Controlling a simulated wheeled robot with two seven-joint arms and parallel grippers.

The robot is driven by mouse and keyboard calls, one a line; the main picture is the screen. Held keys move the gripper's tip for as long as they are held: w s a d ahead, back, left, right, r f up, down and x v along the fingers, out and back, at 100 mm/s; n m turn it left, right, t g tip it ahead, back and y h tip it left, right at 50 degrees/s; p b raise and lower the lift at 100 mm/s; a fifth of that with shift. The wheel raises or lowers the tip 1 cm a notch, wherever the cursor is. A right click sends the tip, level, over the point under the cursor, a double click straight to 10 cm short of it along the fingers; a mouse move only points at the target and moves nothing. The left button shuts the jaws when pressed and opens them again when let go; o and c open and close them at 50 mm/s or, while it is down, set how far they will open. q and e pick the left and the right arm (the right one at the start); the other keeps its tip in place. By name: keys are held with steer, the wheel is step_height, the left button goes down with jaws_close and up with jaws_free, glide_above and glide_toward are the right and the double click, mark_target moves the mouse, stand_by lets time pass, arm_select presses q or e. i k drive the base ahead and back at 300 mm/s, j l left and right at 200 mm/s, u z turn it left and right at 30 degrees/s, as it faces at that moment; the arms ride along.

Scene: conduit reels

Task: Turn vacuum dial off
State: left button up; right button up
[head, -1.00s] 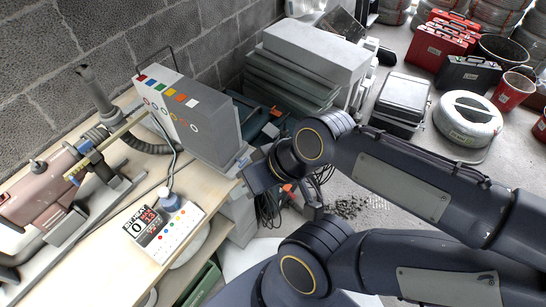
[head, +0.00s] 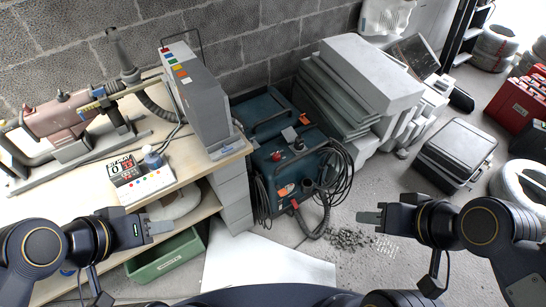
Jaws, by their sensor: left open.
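A dark teal vacuum (head: 268,180) stands on the floor beyond the bench's right end. Its top carries a red knob (head: 298,144) and darker round parts; which one is the dial, and its setting, I cannot tell. A black corrugated hose (head: 325,212) curls from its front to the floor. My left gripper (head: 160,227) is open and empty, in front of the bench and left of the vacuum. My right gripper (head: 366,216) is to the right of the vacuum over the floor, apart from it; its finger gap is not clear.
The wooden bench (head: 190,165) holds a grey cabinet (head: 208,105), a small counter panel (head: 148,184) and a clamped tool. A green bin (head: 165,262) sits below. Stacked grey slabs (head: 365,75) stand behind right, and rubble (head: 350,238) lies on the floor. A black-grey case (head: 455,152) stands further right.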

mark_target(276, 156)
steer(key=i+u, duration=0.15)
steer(key=i, duration=0.3)
steer(key=i+l+u, duration=0.2)
steer(key=i, duration=0.25)
